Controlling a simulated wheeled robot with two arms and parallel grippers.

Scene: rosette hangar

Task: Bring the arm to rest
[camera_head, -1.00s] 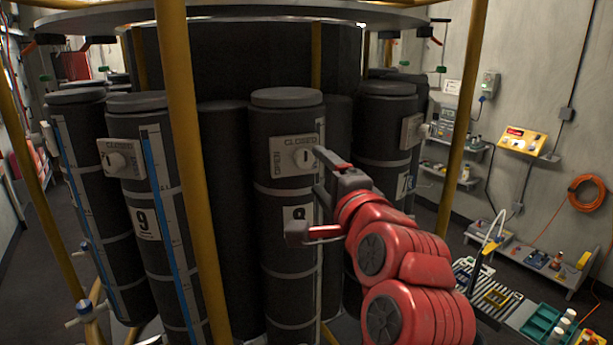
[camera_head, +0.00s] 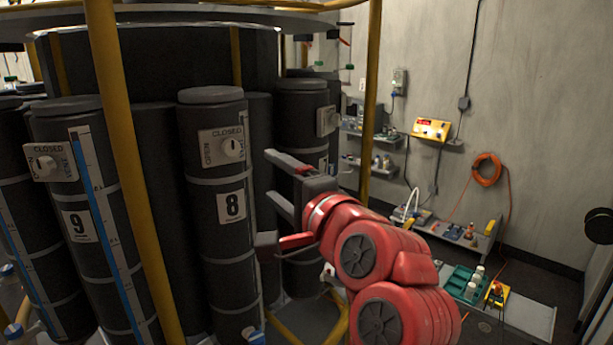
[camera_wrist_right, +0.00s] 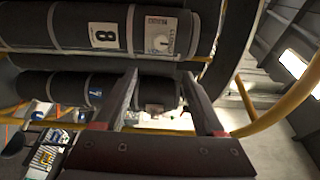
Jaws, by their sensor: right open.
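My right arm, red with dark joints, reaches in from the lower right of the head view. Its right gripper (camera_head: 277,198) is open and empty, to the right of the dark cylinder marked 8 (camera_head: 210,260). Cylinder 8 carries a panel with a white knob (camera_head: 233,149), set by the word CLOSED. The wrist view shows the two gripper fingers (camera_wrist_right: 170,105) spread apart, with cylinder 8 (camera_wrist_right: 60,25) beyond them lying sideways in the picture. My left gripper does not show in either view.
Cylinder 9 (camera_head: 105,255) stands left of cylinder 8, with its own knob panel. A yellow post (camera_head: 128,150) rises in front of the cylinders. Wall shelves, a yellow box (camera_head: 431,129) and an orange hose (camera_head: 487,170) are at right. A green tray (camera_head: 462,282) sits low at right.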

